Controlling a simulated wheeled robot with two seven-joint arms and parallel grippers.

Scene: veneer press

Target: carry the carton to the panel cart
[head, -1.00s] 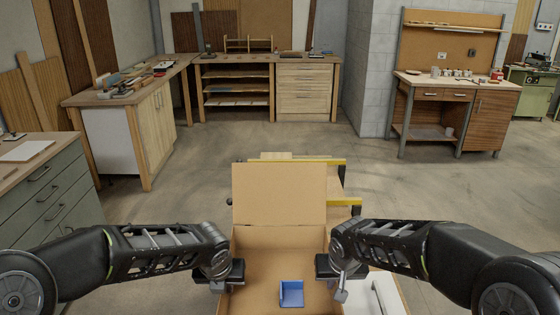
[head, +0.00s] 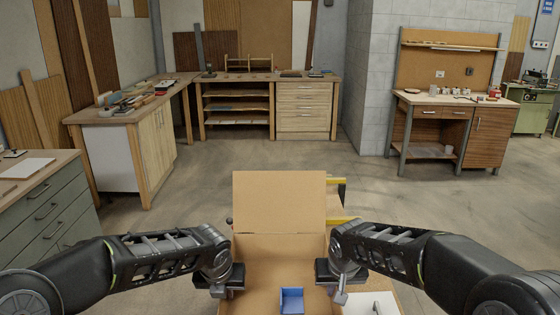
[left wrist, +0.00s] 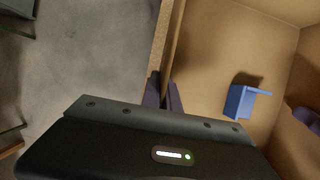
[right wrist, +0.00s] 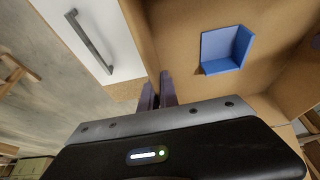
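The carton (head: 280,200) is an open brown cardboard box low in the middle of the head view, its far flap standing up. A blue angled piece (head: 291,299) lies inside on its floor. My left gripper (left wrist: 163,94) is closed on the carton's left wall, with the fingers on both sides of the cardboard. My right gripper (right wrist: 158,92) is closed on the right wall in the same way. The carton's near end is cut off by the frame. Behind the flap, a wooden thing with yellow bars (head: 338,181) shows partly; I cannot tell if it is the panel cart.
A white surface with a grey bar handle (right wrist: 92,42) is just outside the carton's right wall. A green drawer cabinet (head: 48,212) stands at left, a workbench (head: 125,150) beyond it. A desk with pegboard (head: 450,115) stands at right. Open concrete floor (head: 270,155) lies ahead.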

